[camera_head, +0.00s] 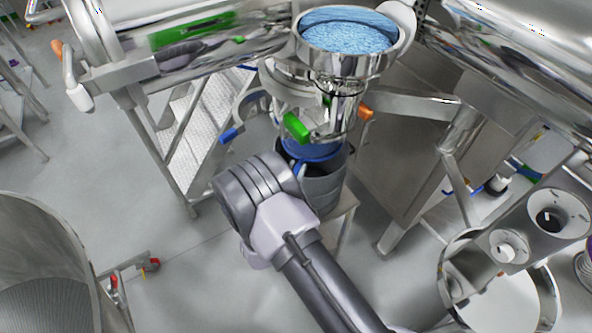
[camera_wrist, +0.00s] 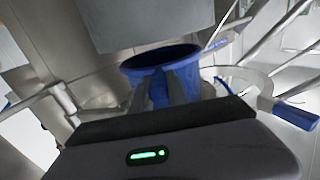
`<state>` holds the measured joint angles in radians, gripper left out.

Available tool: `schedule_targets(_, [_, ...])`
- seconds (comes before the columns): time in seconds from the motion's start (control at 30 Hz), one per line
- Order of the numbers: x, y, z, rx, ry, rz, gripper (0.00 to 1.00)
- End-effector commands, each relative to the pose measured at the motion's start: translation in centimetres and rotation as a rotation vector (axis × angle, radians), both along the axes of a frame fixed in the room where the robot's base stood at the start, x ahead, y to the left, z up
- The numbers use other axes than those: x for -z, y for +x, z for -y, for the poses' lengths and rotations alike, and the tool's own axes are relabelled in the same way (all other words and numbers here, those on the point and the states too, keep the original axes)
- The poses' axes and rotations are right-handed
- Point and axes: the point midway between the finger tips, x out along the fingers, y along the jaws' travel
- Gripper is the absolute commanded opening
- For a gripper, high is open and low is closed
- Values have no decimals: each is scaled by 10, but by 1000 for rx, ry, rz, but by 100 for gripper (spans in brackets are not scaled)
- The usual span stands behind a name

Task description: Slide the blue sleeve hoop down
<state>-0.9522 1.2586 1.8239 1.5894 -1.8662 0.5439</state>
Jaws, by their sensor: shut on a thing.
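The blue sleeve hoop (camera_head: 314,150) shows as a blue ring under the steel outlet and around the top of a dark grey drum (camera_head: 323,188). In the wrist view the hoop (camera_wrist: 158,58) is a blue ring with a tab hanging toward me, below a pale grey block-like body (camera_wrist: 145,20). My gripper (camera_wrist: 168,84) is shut on the hoop's tab, one finger on each side of it. In the head view my wrist hides the drum's left side and most of the gripper.
A steel hopper with blue granules (camera_head: 347,38) stands above. Steel legs and a stepped platform (camera_head: 200,125) stand to the left. A blue-gripped lever (camera_wrist: 294,116) is at right in the wrist view.

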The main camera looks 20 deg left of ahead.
Motion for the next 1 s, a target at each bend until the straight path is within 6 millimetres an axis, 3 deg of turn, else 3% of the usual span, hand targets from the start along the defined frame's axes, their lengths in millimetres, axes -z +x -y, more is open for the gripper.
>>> schedule_targets(0.17, [8,0,0,1,0,-1,0])
schedule_targets(0.37, [38,0,0,1,0,-1,0])
schedule_targets(0.63, [36,-1,1,2,0,-4,0])
schedule_targets(0.67, [36,-1,1,2,0,-4,24])
schedule_targets(0.77, [36,0,1,1,-1,-3,42])
schedule_targets(1.0, [35,0,0,1,0,-2,42])
